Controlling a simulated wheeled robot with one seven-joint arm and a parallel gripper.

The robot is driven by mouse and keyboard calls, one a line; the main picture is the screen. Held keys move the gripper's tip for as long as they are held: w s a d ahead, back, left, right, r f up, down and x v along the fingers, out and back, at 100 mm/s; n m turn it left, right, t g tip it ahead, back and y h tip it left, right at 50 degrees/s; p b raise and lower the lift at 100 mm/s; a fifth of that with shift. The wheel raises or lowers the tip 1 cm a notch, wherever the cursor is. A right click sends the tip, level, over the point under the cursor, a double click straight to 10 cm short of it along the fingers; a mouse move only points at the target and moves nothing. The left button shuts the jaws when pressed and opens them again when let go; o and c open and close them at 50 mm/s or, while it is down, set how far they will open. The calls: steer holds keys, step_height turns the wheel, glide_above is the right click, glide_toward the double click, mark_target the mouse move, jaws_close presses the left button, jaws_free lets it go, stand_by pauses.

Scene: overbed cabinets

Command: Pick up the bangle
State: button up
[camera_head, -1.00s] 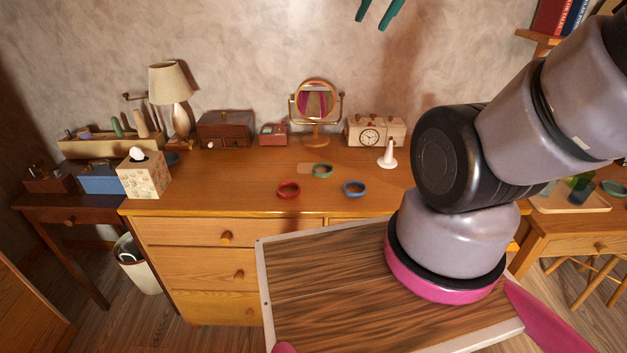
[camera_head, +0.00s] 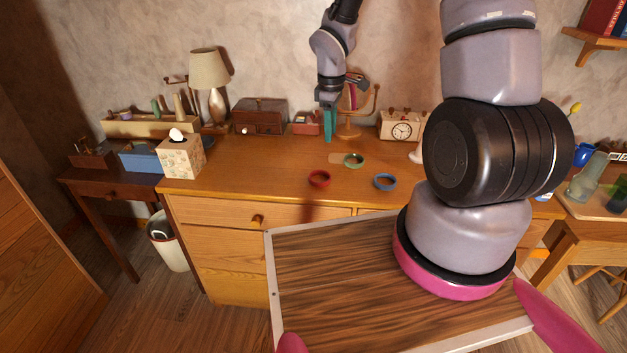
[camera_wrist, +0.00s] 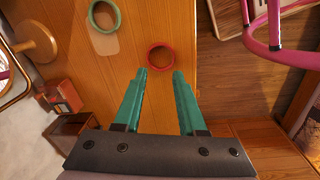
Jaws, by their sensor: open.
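Three ring-shaped bangles lie flat on the wooden desk (camera_head: 240,190): a red one (camera_head: 319,185) nearest the front edge, a green one (camera_head: 354,165) behind it, and a blue one (camera_head: 385,187) to the right. My gripper (camera_head: 328,138) is open and empty, pointing down above the desk, behind the red bangle in the head view. In the wrist view, the red bangle (camera_wrist: 149,60) shows just beyond the gap between the green fingertips (camera_wrist: 159,74), not between them. The green bangle (camera_wrist: 118,18) is at the upper left there. The blue one is out of that view.
A round mirror (camera_head: 370,103), a small red box (camera_head: 306,124), a brown chest (camera_head: 262,117) and a clock (camera_head: 402,126) stand along the back. A tissue box (camera_head: 180,158) is at the left. Bare desk surrounds the red bangle.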

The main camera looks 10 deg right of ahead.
steer(key=a+f, duration=0.1)
steer(key=f, duration=0.2)
steer(key=a+f+n, duration=0.1)
steer(key=f, duration=0.3)
steer(key=f+n, duration=0.1)
steer(key=f, duration=0.2)
steer(key=shift+s+a+f+g, duration=0.2)
steer(key=shift+s+a+g, duration=0.05)
steer(key=shift+a+g, duration=0.15)
steer(key=shift+s+a+f, duration=0.1)
steer(key=shift+a+f, duration=0.05)
steer(key=shift+f, duration=1.35)
steer(key=shift+a+f, duration=0.15)
steer(key=shift+f, duration=1.3)
jaws_close()
